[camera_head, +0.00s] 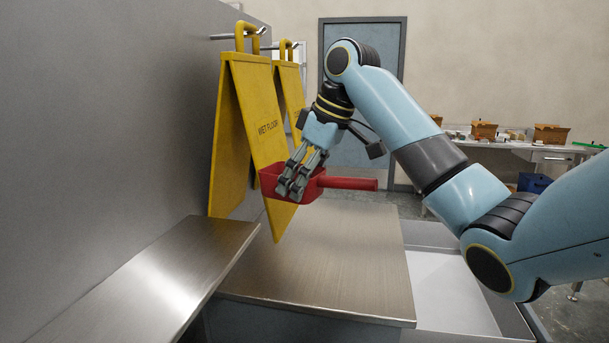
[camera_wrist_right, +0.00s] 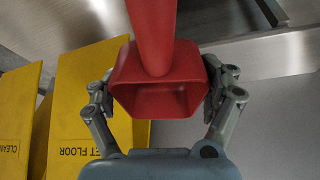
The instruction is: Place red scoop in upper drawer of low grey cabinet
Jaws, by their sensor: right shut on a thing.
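The red scoop (camera_head: 347,183) is in my right gripper (camera_head: 290,186), above the metal-topped low grey cabinet (camera_head: 345,260). Its handle points right in the head view. In the right wrist view the scoop (camera_wrist_right: 153,35) sits between the two fingers of the right gripper (camera_wrist_right: 163,85), which press on its bowl from both sides. The bowl looks empty. An open drawer (camera_head: 448,290) with a pale bare floor extends from the cabinet's right side, below and right of the scoop. My left gripper is not in view.
Yellow wet-floor signs (camera_head: 252,115) hang from hooks on the grey wall, close behind and left of the scoop. A second metal surface (camera_head: 150,280) lies at the front left. The cabinet top is bare. A table with boxes (camera_head: 551,134) stands far back right.

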